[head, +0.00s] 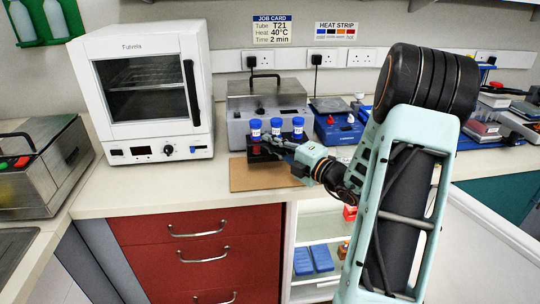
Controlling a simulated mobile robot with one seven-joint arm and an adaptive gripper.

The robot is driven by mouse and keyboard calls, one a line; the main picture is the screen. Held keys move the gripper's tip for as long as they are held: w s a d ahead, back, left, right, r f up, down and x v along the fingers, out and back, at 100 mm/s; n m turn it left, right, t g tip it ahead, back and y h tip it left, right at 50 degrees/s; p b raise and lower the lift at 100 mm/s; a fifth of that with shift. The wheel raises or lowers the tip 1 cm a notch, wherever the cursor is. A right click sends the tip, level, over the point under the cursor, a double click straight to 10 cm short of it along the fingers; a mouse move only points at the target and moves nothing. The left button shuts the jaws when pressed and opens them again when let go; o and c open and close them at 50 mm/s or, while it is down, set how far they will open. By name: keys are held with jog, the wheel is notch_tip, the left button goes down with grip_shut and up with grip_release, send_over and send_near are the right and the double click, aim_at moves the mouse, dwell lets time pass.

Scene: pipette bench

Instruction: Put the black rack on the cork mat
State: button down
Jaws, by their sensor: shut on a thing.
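The black rack (258,156) holds three white tubes with blue caps, standing upright. My gripper (283,145) reaches in from the right and is shut on the rack; its fingertips are partly hidden among the tubes. The brown cork mat (254,182) lies on the bench near its front edge. The rack shows at the mat's back part, and its lower edge overlaps the mat in the picture. I cannot tell whether the rack touches the mat or hangs just above it.
A white oven (150,90) stands left of the mat and a grey metal bath (240,110) stands close behind the rack. A blue device (338,130) with small red items sits to the right. Bare bench (150,188) lies left of the mat.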

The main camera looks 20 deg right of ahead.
aim_at(276, 156)
jog(key=shift+w+f, duration=0.2)
jog(key=shift+f, duration=0.05)
jog(key=shift+w+f+b, duration=0.15)
jog(key=shift+f+b, duration=0.25)
jog(key=shift+f, duration=1.25)
jog(key=shift+f, duration=0.1)
jog(key=c, duration=2)
grip_release()
jog(key=shift+c, duration=0.2)
jog(key=v, duration=1.2)
jog(key=shift+d+p, duration=0.1)
jog(key=shift+p, duration=0.3)
